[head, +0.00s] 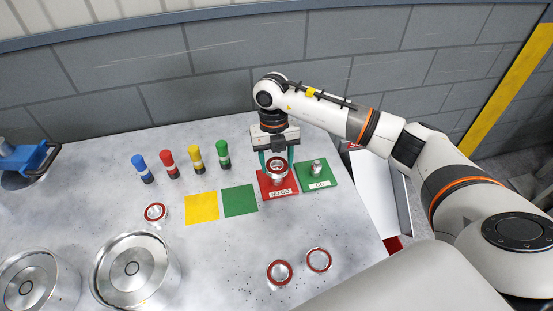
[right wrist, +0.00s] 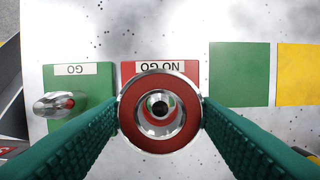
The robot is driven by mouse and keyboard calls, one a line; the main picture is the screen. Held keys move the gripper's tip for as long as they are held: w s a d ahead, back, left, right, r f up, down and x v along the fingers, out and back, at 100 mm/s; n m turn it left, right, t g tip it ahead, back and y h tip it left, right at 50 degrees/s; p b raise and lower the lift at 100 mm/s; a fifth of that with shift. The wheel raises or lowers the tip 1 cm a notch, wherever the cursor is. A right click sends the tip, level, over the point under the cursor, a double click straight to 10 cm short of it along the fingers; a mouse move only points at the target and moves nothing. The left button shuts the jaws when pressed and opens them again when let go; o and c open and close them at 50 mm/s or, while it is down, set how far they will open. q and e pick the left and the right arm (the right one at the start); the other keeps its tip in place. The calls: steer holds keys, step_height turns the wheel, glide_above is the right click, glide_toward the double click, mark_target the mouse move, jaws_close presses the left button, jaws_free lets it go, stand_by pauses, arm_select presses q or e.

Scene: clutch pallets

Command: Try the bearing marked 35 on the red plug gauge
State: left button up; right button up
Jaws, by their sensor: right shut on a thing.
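My right gripper (head: 277,161) is shut on a bearing (head: 277,166), a steel ring with a red face, held level between its teal fingers. The bearing also shows large in the right wrist view (right wrist: 133,115). It is over the red NO GO plate (head: 283,190), which carries the red plug gauge. A small part of the plug shows through the bore in the right wrist view, roughly centred; the bearing seems to be above it, but the gap is hard to judge. No number is legible on the bearing. My left gripper is not in view.
A green GO plate (head: 323,181) with a steel plug stands close on the right. Green (head: 239,201) and yellow (head: 202,207) squares lie left. Three other red-faced bearings (head: 155,212) (head: 279,272) (head: 319,260) rest on the table. Several coloured handles (head: 167,160) stand behind; large metal drums (head: 135,270) are front left.

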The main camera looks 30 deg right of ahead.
steer(key=shift+f+b, duration=0.3)
steer(key=shift+f, duration=0.05)
stand_by(0.3)
steer(key=o, duration=1.7)
steer(key=shift+o, duration=0.2)
steer(key=shift+r, duration=0.15)
step_height(320, 180, up, 9)
steer(key=p, duration=0.6)
